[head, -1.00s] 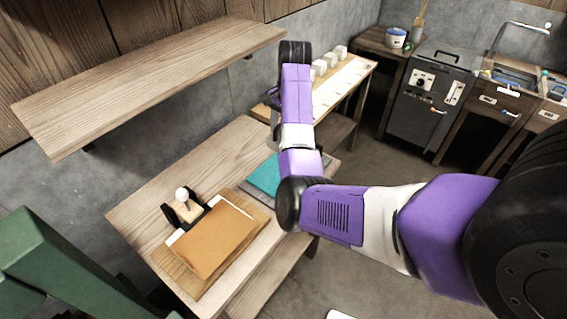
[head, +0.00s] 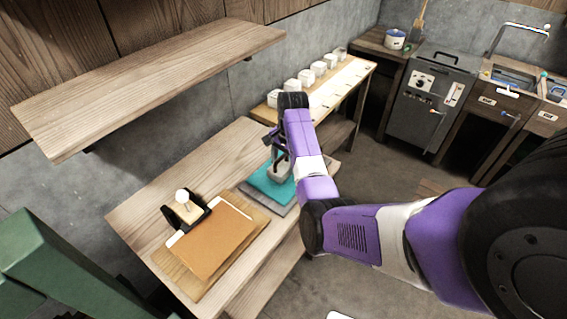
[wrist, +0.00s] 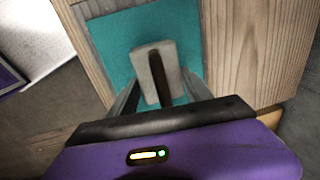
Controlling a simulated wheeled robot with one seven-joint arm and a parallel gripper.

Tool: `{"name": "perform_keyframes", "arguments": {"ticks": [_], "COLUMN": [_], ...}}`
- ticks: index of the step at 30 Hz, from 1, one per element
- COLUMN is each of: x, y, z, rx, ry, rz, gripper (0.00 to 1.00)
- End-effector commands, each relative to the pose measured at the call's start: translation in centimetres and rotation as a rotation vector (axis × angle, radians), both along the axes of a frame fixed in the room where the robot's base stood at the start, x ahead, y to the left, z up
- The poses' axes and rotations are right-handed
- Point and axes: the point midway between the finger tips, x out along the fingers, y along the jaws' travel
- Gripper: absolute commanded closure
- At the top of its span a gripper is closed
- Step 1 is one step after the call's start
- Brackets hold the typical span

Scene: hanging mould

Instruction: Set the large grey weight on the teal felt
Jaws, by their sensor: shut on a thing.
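The large grey weight (wrist: 145,70) is a light grey block with a dark bar along its top. My gripper (wrist: 153,95) is shut on it, with a finger on each side. In the head view the weight (head: 279,172) shows below my gripper (head: 279,157), over the teal felt (head: 262,185). The teal felt (wrist: 110,32) surrounds the weight in the wrist view. Whether the weight touches the felt or hangs just above it, I cannot tell. My arm hides the right part of the felt in the head view.
On the wooden bench (head: 140,212) a brown sheet (head: 213,242) lies on a board beside a white-knobbed tool (head: 183,202). Grey sheets (head: 287,208) lie under the felt. A shelf (head: 150,85) hangs above. Several white blocks (head: 305,78) stand on a farther bench.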

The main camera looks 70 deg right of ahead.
Motion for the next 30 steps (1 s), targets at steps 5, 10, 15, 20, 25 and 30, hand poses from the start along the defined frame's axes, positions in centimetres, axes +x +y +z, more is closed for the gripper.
{"name": "perform_keyframes", "arguments": {"ticks": [5, 10, 15, 20, 25, 30], "x": [0.06, 0.06, -0.02, -0.02, -0.02, -0.05], "y": [-0.07, -0.07, -0.01, -0.01, -0.03, -0.06], "z": [-0.48, -0.48, -0.77, -0.76, -0.73, 0.17], "rx": [-0.003, -0.003, -0.001, -0.001, -0.001, -0.003], "ry": [-0.002, -0.002, 0.0, 0.0, 0.0, -0.001], "rz": [0.0, 0.0, 0.0, 0.0, 0.0, 0.0], "gripper": [1.0, 1.0, 0.29, 0.2, 0.2, 0.2]}}
